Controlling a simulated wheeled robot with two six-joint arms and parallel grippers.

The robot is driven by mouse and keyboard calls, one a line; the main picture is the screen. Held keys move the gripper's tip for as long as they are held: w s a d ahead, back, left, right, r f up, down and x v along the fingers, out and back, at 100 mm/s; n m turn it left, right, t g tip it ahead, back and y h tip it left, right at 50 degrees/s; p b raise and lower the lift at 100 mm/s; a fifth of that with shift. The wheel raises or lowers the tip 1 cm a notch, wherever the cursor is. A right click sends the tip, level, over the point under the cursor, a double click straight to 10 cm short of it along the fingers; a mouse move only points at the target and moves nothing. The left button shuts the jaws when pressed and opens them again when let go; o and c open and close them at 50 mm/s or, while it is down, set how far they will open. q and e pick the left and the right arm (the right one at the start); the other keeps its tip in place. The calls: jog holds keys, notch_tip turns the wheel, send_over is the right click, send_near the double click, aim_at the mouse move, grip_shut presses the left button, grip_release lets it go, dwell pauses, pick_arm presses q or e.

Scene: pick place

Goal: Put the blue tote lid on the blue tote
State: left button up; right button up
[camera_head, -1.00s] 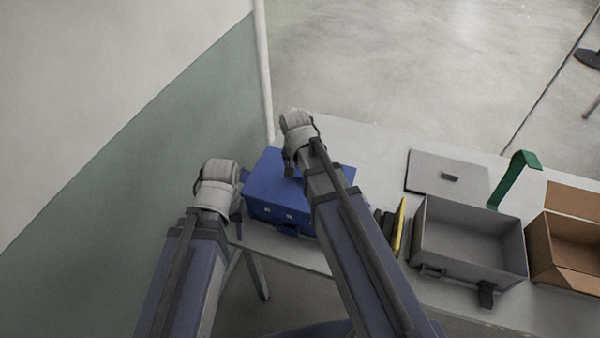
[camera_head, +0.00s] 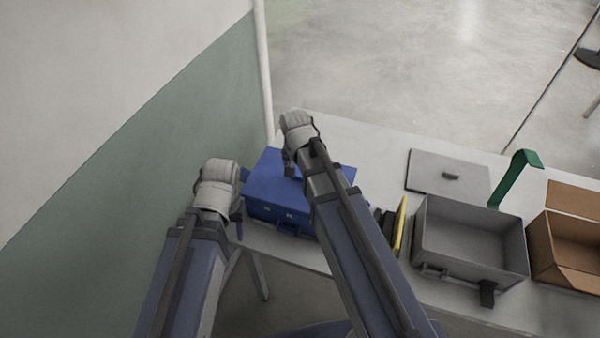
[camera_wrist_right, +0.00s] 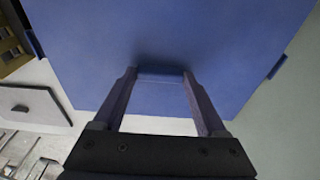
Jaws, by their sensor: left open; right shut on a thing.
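The blue tote (camera_head: 265,212) stands at the left end of the table. The blue tote lid (camera_head: 262,172) lies over its top and looks about level and lined up. I cannot tell whether its rim is fully seated. My right gripper (camera_head: 291,168) is above the lid, its fingers partly hidden by my arm. In the right wrist view my right gripper (camera_wrist_right: 160,76) is shut on the small handle of the lid (camera_wrist_right: 200,35), which fills most of that view. My left gripper (camera_head: 240,200) is open and empty, beside the tote's left side.
A grey tote (camera_head: 470,245) stands open to the right, with a grey lid (camera_head: 430,170) lying behind it. A yellow item (camera_head: 401,225), a green bracket-like object (camera_head: 515,178) and an open cardboard box (camera_head: 570,245) are also there. A wall (camera_head: 150,150) is close on the left.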

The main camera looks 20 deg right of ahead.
jog(key=shift+f+b, duration=0.6)
dwell(1.1)
jog(key=o, duration=1.5)
jog(key=shift+r, duration=0.1)
notch_tip(320, 180, up, 8)
jog(key=p, duration=0.8)
dwell(0.3)
